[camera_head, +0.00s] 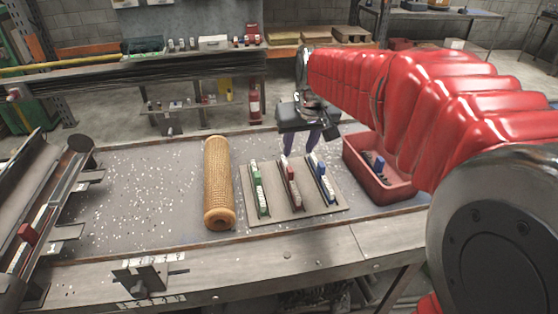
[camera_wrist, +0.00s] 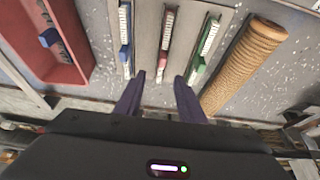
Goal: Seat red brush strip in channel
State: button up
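The red brush strip (camera_head: 292,185) lies on a flat beige board (camera_head: 313,215), between a green strip (camera_head: 258,190) and a blue strip (camera_head: 320,178). In the wrist view the red strip (camera_wrist: 167,40) is the middle one, beyond the gap between my fingertips. My gripper (camera_head: 301,150) hangs over the far edge of the board, fingers pointing down. Its dark purple fingers (camera_wrist: 160,82) are spread and empty. At the far left, a long rail fixture (camera_head: 35,245) holds a small red block (camera_head: 27,234); whether this is the channel is unclear.
A tan mesh tube (camera_head: 219,185) lies left of the board. A red bin (camera_head: 370,178) with a blue piece inside stands at the right. A metal clamp-like bracket (camera_head: 145,276) sits at the table's front edge. White-speckled table surface (camera_head: 150,190) is mostly clear left of the tube.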

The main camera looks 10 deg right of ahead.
aim_at(291, 170)
jog(key=shift+w, duration=0.1)
jog(key=shift+x, duration=4.25)
jog(key=shift+a+x, duration=0.15)
jog(key=shift+x, duration=1.15)
jog(key=shift+a+x, duration=0.15)
jog(key=shift+x, duration=1.15)
grip_shut()
